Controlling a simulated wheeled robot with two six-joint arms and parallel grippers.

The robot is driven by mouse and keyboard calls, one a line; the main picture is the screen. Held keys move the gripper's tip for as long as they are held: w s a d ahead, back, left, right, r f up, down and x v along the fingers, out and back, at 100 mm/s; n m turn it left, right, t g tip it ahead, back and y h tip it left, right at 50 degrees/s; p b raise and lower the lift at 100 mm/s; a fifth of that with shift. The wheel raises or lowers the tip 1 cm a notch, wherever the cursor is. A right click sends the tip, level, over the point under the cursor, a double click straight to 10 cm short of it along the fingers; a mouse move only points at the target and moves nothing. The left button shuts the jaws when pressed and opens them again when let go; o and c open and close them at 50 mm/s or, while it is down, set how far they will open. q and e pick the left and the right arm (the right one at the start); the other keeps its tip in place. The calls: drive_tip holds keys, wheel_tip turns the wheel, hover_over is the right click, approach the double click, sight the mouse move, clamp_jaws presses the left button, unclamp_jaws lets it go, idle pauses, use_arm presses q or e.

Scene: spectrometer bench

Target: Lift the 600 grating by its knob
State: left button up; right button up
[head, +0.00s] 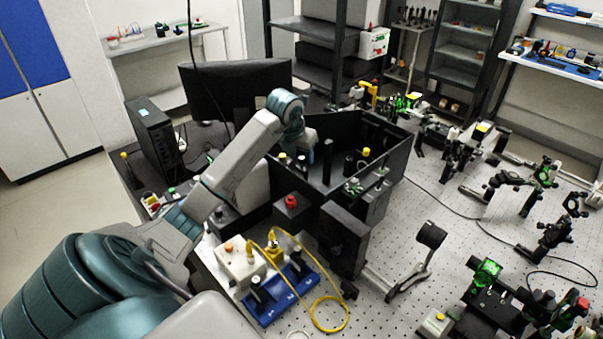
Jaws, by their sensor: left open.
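My left arm reaches in from the left over a black open-topped box (308,182) at the middle of the bench. My left gripper (314,152) is open, pointing down at the box's left part, partly hidden by its own wrist. Small pale-topped knobs (283,158) stand just left of the gripper inside the box. Which of these belongs to the 600 grating I cannot tell; no label is readable. A blue and dark upright part (327,160) is close to the gripper's right. My right gripper is not in view.
A yellow-topped post (366,153) stands at the box's right. A blue tray (296,305) with black knobbed pieces, a white box (240,265) and a looped yellow cable (330,328) are in front. A monitor (235,88) is behind the arm. Optic mounts crowd the right.

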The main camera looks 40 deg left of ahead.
use_arm(q)
drive_tip(key=shift+c, duration=0.4)
clamp_jaws()
